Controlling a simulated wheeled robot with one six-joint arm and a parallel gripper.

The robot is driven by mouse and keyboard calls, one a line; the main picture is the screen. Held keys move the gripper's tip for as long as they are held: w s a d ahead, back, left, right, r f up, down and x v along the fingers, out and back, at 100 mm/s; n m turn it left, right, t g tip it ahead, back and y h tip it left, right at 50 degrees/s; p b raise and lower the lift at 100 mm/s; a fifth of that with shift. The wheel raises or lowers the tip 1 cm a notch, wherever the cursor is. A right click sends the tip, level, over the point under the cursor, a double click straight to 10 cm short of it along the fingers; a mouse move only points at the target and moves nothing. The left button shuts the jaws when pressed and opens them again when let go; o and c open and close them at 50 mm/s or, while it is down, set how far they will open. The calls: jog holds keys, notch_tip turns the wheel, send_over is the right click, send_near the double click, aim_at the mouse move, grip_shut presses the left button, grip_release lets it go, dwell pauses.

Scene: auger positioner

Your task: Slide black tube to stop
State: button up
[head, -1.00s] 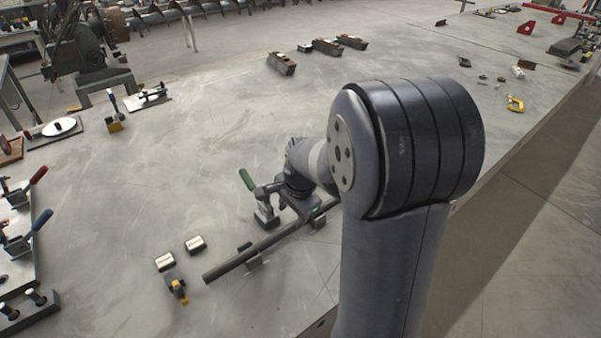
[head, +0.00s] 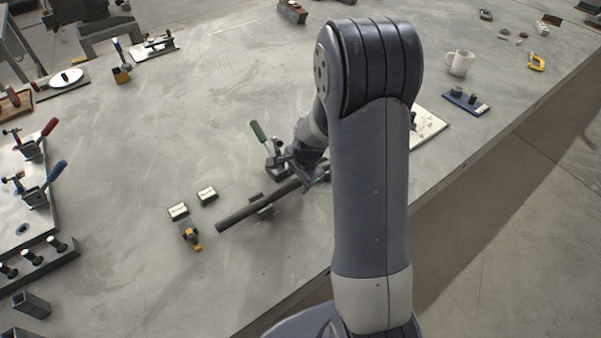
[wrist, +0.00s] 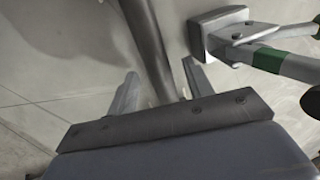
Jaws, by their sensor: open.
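The black tube (head: 250,210) lies at a slant on supports on the grey table in the head view, its near end free at the lower left. My gripper (head: 312,178) is at the tube's upper right part, partly hidden by my arm. In the wrist view the tube (wrist: 148,40) runs down between the two spread fingers of my gripper (wrist: 160,88). The fingers stand apart on either side of it. A green-handled clamp (head: 265,145) stands close beside the tube; its base also shows in the wrist view (wrist: 222,35). The tube's far end and any stop are hidden.
Two small labelled blocks (head: 192,203) and a yellow-black piece (head: 191,236) lie left of the tube's near end. Red and blue handled clamps (head: 35,175) stand at the far left. A mug (head: 459,63) is at the back right. The table's front edge (head: 290,301) runs below the tube.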

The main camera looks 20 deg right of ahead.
aim_at(285, 189)
jog(key=shift+f, duration=0.15)
jog(key=shift+c, duration=0.2)
grip_shut()
dwell(0.3)
jog(key=shift+s+a+p, duration=0.1)
jog(key=shift+s+a, duration=0.15)
jog(key=shift+a, duration=0.5)
jog(key=shift+s+a+p, duration=0.15)
jog(key=shift+s+a, duration=0.05)
jog(key=shift+a, duration=0.55)
jog(key=shift+s+a+p, duration=0.1)
jog(key=shift+s+a, duration=0.15)
jog(key=shift+a, duration=0.5)
dwell(0.5)
jog(key=shift+o, duration=0.2)
grip_release()
jog(key=v, duration=1)
jog(key=shift+r, duration=0.4)
jog(key=shift+s+d, duration=0.1)
jog(key=shift+s, duration=0.05)
